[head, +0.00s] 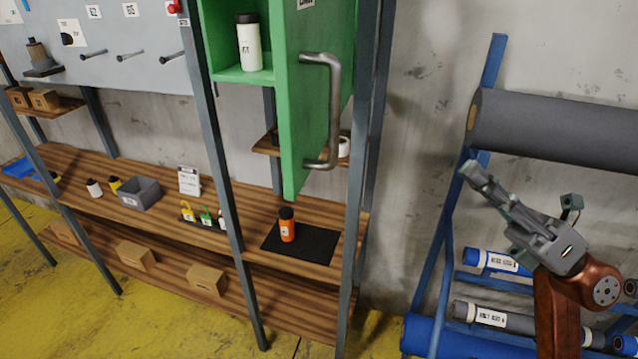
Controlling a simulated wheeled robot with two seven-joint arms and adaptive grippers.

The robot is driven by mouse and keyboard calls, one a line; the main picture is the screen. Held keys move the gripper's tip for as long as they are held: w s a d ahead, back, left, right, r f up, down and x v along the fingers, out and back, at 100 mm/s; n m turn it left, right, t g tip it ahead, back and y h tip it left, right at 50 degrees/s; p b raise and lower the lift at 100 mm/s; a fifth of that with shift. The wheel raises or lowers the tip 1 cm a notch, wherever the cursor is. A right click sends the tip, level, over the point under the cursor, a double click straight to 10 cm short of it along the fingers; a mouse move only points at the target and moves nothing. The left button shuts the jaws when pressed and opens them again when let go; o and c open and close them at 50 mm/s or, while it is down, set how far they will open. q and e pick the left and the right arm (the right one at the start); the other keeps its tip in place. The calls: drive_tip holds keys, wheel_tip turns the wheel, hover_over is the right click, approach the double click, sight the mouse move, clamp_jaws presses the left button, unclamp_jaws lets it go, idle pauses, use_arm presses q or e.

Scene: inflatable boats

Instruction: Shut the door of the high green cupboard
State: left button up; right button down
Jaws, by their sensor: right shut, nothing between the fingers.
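The high green cupboard (245,76) is in the upper middle of the head view, and its top is cut off. Its green door (298,100) stands open, swung out towards me, with a grey bar handle (334,110) on it. A white bottle with a black cap (249,43) stands inside on the cupboard's floor. My right gripper (470,172) is at the right, apart from the door and to the right of the handle. Its fingers are together and empty, pointing up and left. My left gripper is not in view.
A blue rack with a big grey roll (550,128) stands behind my right gripper. Below the cupboard, a wooden bench (335,212) holds an orange bottle (287,225) on a black mat (314,250). Grey posts frame the cupboard. Bare wall lies between door and rack.

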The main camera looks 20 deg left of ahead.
drive_tip(key=s+a+n+g+h, duration=0.3)
drive_tip(key=s+a+n+h, duration=0.25)
drive_tip(key=s+n, duration=0.2)
drive_tip(key=h+p, duration=0.1)
drive_tip(key=p, duration=0.4)
approach(296, 185)
drive_tip(key=a, duration=0.6)
drive_tip(key=shift+s+r, duration=0.1)
drive_tip(key=shift+r, duration=0.05)
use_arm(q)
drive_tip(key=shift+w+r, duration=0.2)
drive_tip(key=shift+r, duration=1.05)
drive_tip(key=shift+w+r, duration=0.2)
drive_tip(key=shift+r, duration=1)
use_arm(e)
drive_tip(key=shift+a, duration=0.45)
drive_tip(key=shift+a, duration=0.1)
